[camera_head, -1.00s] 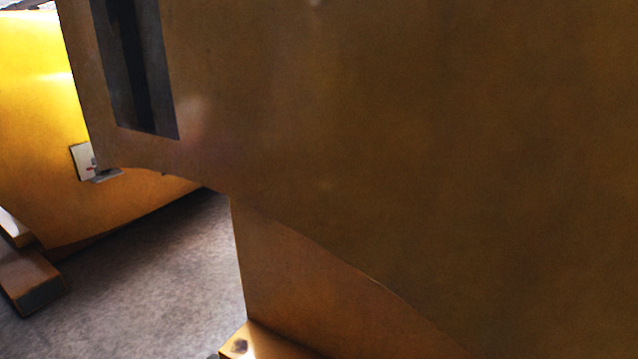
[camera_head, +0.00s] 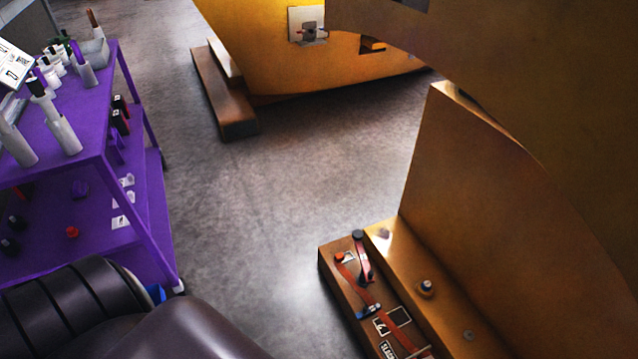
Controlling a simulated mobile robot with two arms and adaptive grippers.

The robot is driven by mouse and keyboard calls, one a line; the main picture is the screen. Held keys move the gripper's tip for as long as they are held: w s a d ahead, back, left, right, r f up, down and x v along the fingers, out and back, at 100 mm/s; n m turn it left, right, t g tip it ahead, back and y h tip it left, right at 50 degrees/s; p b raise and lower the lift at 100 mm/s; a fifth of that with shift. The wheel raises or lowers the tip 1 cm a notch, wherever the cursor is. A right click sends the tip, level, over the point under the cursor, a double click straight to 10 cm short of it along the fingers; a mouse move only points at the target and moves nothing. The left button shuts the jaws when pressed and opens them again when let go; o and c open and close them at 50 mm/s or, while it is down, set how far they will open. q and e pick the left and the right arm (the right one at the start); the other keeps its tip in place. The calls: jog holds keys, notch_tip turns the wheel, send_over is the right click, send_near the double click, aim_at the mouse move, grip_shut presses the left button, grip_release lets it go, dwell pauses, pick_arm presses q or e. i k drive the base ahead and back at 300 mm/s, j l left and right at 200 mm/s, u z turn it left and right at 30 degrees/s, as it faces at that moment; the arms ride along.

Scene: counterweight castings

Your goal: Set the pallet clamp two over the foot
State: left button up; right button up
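The foot (camera_head: 405,312) of the near orange casting is at the lower right, running off the bottom edge. An orange-red strap-like or lever-like piece (camera_head: 372,305) with dark ends lies on its outer strip and may be a pallet clamp. I cannot read a number that tells whether it is clamp two. Its lower end is cut off by the picture's bottom edge. White-framed markings (camera_head: 391,321) are beside it on the strip. Neither gripper shows; only dark links of my own arm are at the lower left.
A purple cart (camera_head: 145,205) with bottles and small items stands at the left. Another orange casting (camera_head: 270,50) with a wooden-looking foot (camera_head: 222,95) is at the back. The near casting's wall (camera_head: 480,180) fills the right. Grey floor (camera_head: 275,185) between them is clear.

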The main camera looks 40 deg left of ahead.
aim_at(369, 274)
jog(key=u, duration=0.75)
